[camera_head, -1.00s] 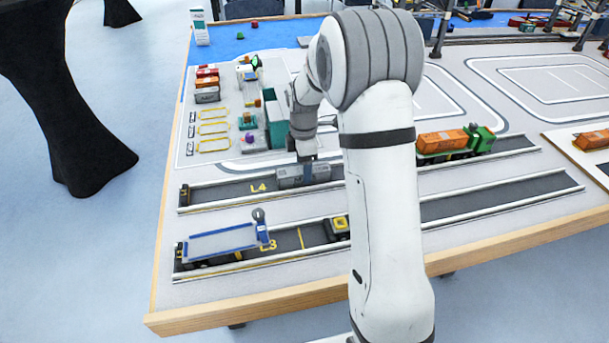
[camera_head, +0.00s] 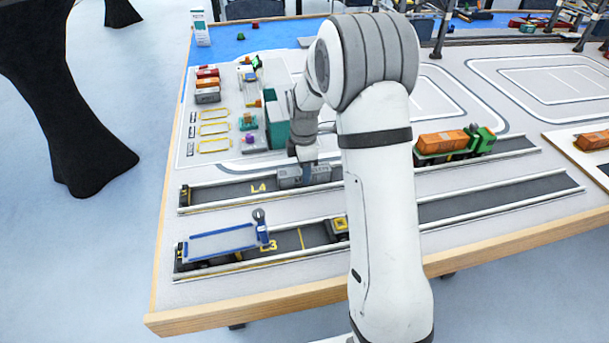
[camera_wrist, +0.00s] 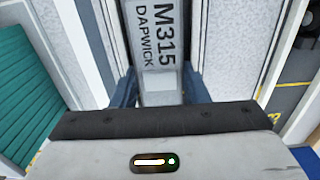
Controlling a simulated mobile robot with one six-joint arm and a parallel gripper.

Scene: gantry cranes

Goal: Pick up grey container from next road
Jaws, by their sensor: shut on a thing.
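The grey container (camera_head: 290,178) sits on the L4 road (camera_head: 225,190), right of the "L4" marking. In the wrist view the grey container (camera_wrist: 155,45) carries the lettering "M315 DAPWICK". My gripper (camera_head: 307,172) is over the container, and in the wrist view my gripper (camera_wrist: 160,92) has a blue finger on each side of it. It is shut on the container. Whether the container is clear of the road cannot be told. My arm hides the road to the right of it.
On the L3 road stands a blue-grey flatbed trailer (camera_head: 220,242) and a yellow-and-black vehicle (camera_head: 337,228). A green truck with an orange container (camera_head: 443,140) is on the L4 road at the right. A teal block (camera_head: 276,124) stands behind my gripper. Small containers (camera_head: 207,96) stand at the back left.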

